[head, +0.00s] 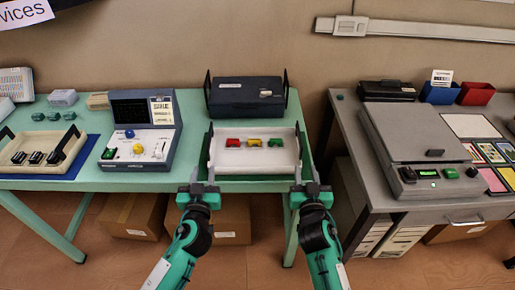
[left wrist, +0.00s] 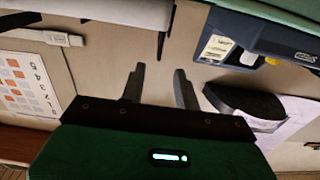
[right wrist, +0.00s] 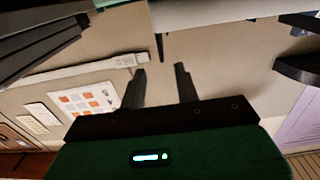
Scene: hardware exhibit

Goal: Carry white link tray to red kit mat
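The white link tray (head: 255,169) sits near the front edge of the green table, with red, yellow and green pieces in a row inside and a dark upright handle at each side. Its wall also shows at the top of the left wrist view (left wrist: 130,11) and of the right wrist view (right wrist: 210,13). My left gripper (head: 199,172) is open and empty at the tray's near left corner. My right gripper (head: 308,172) is open and empty at the near right corner. Neither appears closed on a handle. I see no red kit mat in these views.
A dark case (head: 248,105) stands behind the tray. A blue-grey console (head: 142,145) stands left of it, then a cream tray (head: 18,151) on a blue mat (head: 84,158). A grey desk (head: 345,125) with a large device stands right, across a gap. Boxes (head: 133,214) lie under the table.

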